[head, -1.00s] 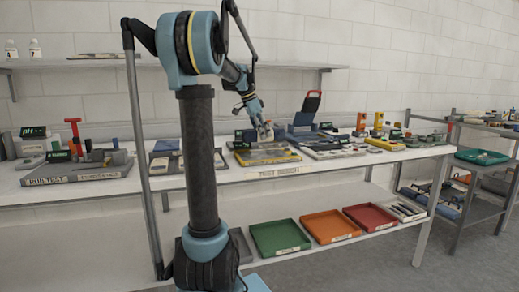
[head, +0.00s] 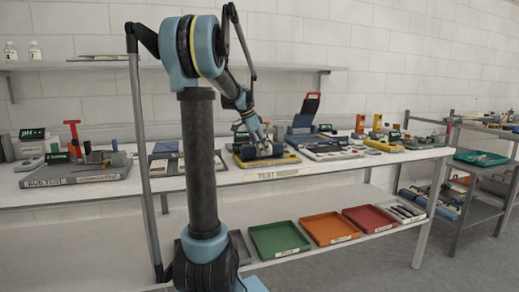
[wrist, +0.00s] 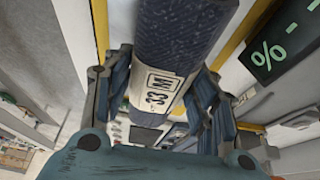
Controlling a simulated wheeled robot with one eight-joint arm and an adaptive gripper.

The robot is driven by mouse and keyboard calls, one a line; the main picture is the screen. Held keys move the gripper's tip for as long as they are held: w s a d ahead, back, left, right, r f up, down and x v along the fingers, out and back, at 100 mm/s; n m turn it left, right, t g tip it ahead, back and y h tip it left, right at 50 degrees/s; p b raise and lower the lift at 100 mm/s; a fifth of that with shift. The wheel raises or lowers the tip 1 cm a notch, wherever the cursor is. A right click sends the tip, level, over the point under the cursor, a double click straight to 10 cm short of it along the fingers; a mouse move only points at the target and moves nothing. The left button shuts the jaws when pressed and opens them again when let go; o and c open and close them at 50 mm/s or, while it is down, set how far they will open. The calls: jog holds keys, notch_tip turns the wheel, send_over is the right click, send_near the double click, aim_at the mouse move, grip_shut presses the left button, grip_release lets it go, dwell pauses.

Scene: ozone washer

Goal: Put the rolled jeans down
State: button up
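The rolled jeans (wrist: 185,40) are a dark blue roll with a pale label reading 33 M. In the wrist view they run from the top edge down between the fingers of my gripper (wrist: 160,105), which is shut on them from both sides. In the head view my gripper (head: 262,150) is low over the yellow-edged tray (head: 287,159) on the bench. The roll shows there only as a small dark shape, partly hidden by the fingers. I cannot tell whether it touches the tray.
A dark sign with green marks (wrist: 285,38) stands close to the right of the roll. A blue device with a raised red-topped lid (head: 302,122) is right of the tray. Green (head: 278,239), orange (head: 330,229) and red (head: 369,219) trays sit on the lower shelf.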

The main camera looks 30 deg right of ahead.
jog(key=shift+o, duration=0.8)
jog(key=shift+r, duration=0.1)
jog(key=v, duration=1.2)
jog(key=s+a+f+n+t, duration=0.1)
jog(key=s+a+f+n, duration=0.1)
jog(key=a, duration=0.3)
jog(key=s+a+f+n, duration=0.1)
jog(key=a+f+n, duration=0.15)
jog(key=a, duration=0.35)
jog(key=s+a+f+n+t+y, duration=0.1)
jog(key=s+a+f+n+y, duration=0.1)
jog(key=s+a+f+n, duration=0.6)
jog(key=s+a+f+n+t+y, duration=0.1)
jog(key=s+a+f+n+y, duration=0.1)
jog(key=s+a+f+n, duration=0.6)
jog(key=s+a+f, duration=0.5)
jog(key=a+f, duration=0.4)
jog(key=f, duration=0.2)
jog(key=shift+s+a+f, duration=0.2)
jog(key=shift+s+a, duration=0.05)
jog(key=shift+s, duration=0.05)
